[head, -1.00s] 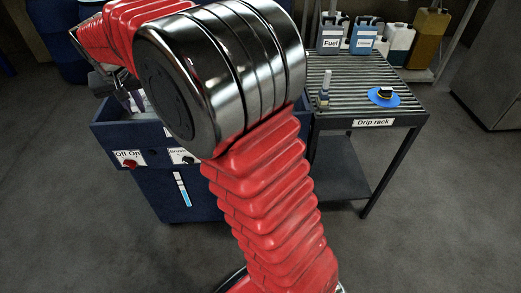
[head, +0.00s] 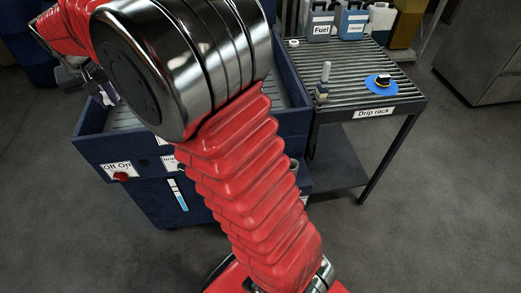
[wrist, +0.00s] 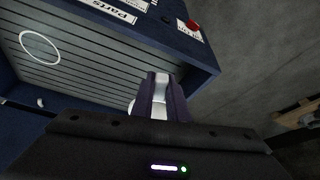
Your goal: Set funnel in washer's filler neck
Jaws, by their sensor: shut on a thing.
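The washer (head: 125,150) is a dark blue cabinet with a slatted basin, at left of the head view. The wrist view shows its basin slats (wrist: 90,65), "Parts" label and red knob at an angle. My gripper (wrist: 158,92) is over the washer, shut on a pale thing (wrist: 132,106) that is mostly hidden behind the fingers. I cannot tell from its shape whether it is the funnel. My gripper also shows in the head view (head: 100,90), at the basin's left side, partly behind my arm. I cannot make out the filler neck clearly; my arm hides much of the washer.
The drip rack (head: 405,98) stands right of the washer, with a blue disc (head: 373,86) bearing a black part and a small bottle-like item (head: 323,82). Fuel and other cans (head: 320,24) stand behind. A white ring (wrist: 40,47) shows on the basin slats. The front floor is clear.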

